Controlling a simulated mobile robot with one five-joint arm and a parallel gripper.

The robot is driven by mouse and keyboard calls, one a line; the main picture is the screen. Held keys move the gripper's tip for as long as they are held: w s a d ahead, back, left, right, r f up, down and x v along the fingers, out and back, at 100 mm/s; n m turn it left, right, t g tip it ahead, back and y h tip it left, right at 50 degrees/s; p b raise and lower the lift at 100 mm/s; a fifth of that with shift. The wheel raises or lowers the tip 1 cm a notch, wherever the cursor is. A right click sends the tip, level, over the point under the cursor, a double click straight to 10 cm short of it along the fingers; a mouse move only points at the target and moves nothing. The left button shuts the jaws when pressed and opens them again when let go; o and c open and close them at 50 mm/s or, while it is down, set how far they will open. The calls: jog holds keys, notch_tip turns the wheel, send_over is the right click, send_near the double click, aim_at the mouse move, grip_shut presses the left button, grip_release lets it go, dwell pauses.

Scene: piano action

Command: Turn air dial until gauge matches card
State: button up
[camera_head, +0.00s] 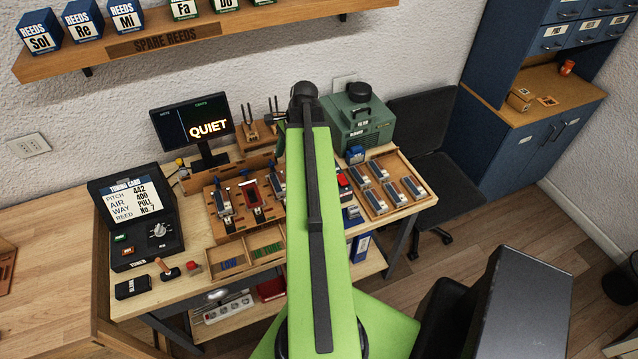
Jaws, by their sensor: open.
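The tuning card (132,201) stands on the tuner box at the left of the bench. It reads pitch 442, air 400, way pull, reed No. 7. A round knob (158,230) with a pale scale is on the tuner's panel; its label is too small to read. The green blower box (359,122) stands at the back of the bench, right of my arm. I cannot make out an air dial or a gauge on it. My own green arm covers the middle of the bench, and my gripper is hidden behind it.
A monitor (193,127) reading QUIET stands at the back. Reed parts fill a wooden rack (231,237) and a right-hand tray (401,204). A joystick (166,269) is at the front left. A shelf (215,27) hangs above; a black chair (432,125) stands right of the bench.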

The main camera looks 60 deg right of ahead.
jog(key=s+d+m+t, duration=0.2)
jog(key=s+d+m, duration=0.75)
jog(key=s, duration=0.45)
jog(key=shift+n+h, duration=0.3)
jog(key=shift+n, duration=0.25)
jog(key=b+x, duration=1.5)
jog(key=shift+s+d+f, duration=0.2)
jog(key=shift+s+f, duration=0.05)
jog(key=shift+f, duration=0.1)
jog(key=shift+w+a+f+b, duration=0.15)
jog(key=shift+w+f+b, duration=0.2)
jog(key=shift+f+b, duration=0.2)
jog(key=shift+r, duration=0.1)
jog(key=shift+c, duration=0.2)
grip_shut()
jog(key=shift+g, duration=0.3)
